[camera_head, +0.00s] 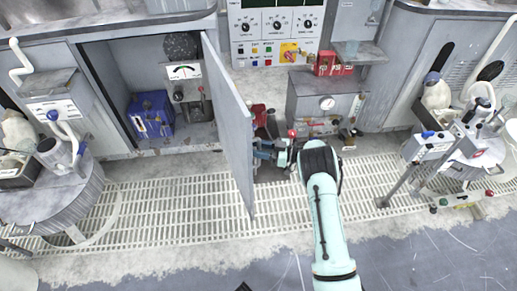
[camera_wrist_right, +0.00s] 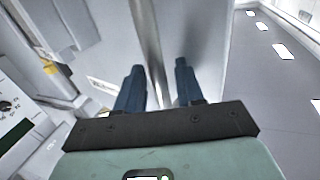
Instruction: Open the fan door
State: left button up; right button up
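The fan door (camera_head: 228,115) is a tall grey panel. In the head view it stands swung well open from the cabinet, its free side toward me. My right gripper (camera_head: 262,150) is at the door's right-hand face, near its lower free part. In the right wrist view the two dark blue fingers of my right gripper (camera_wrist_right: 158,88) are apart. A narrow upright metal strip (camera_wrist_right: 147,45) runs down between them; I cannot tell if it is the door's edge or a handle, or whether a finger touches it. My left gripper is not in view.
The open cabinet (camera_head: 108,95) holds a blue box (camera_head: 151,114) and a gauge (camera_head: 184,72). A grey unit with a dial (camera_head: 327,103) stands right of the door. Machines flank both sides (camera_head: 50,205) (camera_head: 470,150). The floor grating (camera_head: 170,195) in front is clear.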

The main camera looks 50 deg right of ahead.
jog(key=shift+s, duration=0.1)
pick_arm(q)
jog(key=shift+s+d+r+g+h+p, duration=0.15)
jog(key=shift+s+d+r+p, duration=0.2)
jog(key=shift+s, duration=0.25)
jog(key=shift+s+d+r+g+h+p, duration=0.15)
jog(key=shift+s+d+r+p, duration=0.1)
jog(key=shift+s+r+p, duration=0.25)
pick_arm(e)
jog(key=v, duration=1.3)
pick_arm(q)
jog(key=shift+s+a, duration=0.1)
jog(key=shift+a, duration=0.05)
pick_arm(e)
jog(key=shift+s+f, duration=0.1)
